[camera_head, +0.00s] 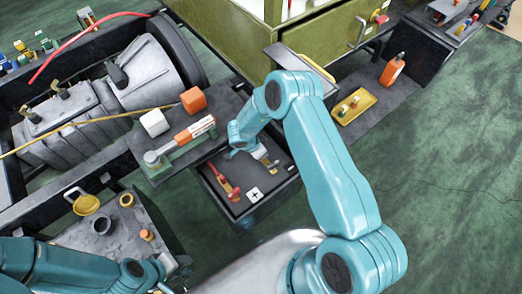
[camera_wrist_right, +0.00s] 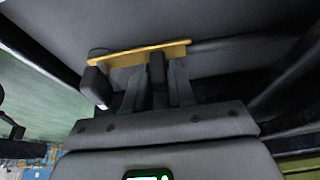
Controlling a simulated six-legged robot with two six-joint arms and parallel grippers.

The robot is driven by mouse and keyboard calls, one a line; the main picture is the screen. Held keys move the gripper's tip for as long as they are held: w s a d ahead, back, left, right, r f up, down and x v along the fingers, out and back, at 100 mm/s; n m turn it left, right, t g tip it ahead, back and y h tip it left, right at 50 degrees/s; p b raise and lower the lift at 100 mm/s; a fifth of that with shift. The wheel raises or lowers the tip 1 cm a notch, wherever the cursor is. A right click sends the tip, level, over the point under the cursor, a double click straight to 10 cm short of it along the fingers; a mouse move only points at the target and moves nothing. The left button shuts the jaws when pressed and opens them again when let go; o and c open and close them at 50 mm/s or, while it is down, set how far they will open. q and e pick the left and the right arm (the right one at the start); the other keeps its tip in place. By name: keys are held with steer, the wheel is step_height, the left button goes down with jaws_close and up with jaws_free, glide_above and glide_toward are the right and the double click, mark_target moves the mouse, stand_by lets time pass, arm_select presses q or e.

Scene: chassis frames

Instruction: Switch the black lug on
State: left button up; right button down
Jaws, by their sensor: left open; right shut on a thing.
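A small black lever-like lug (camera_head: 117,75) stands on the grey gearbox housing (camera_head: 143,72) in the head view. I cannot tell whether it is on or off. My right gripper (camera_head: 264,157) is low over the dark open tray (camera_head: 244,212), well to the right of the lug. In the right wrist view its dark fingers (camera_wrist_right: 127,80) are shut on a thin yellow bar (camera_wrist_right: 140,53), which lies across them. My left gripper (camera_head: 168,268) is open at the bottom left, near the grey side table, far below the lug.
A red-handled tool (camera_head: 225,184) lies in the tray. An orange block (camera_head: 193,99) and a white block (camera_head: 154,123) sit on the dark ledge. A yellow cup (camera_head: 86,204) and dark ring (camera_head: 102,225) stand on the side table. An orange bottle (camera_head: 392,70) stands right.

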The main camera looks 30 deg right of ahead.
steer(key=c, duration=1)
jaws_free()
steer(key=shift+c, duration=0.2)
steer(key=v, duration=1.6)
steer(key=shift+r, duration=0.2)
steer(key=shift+d, duration=0.1)
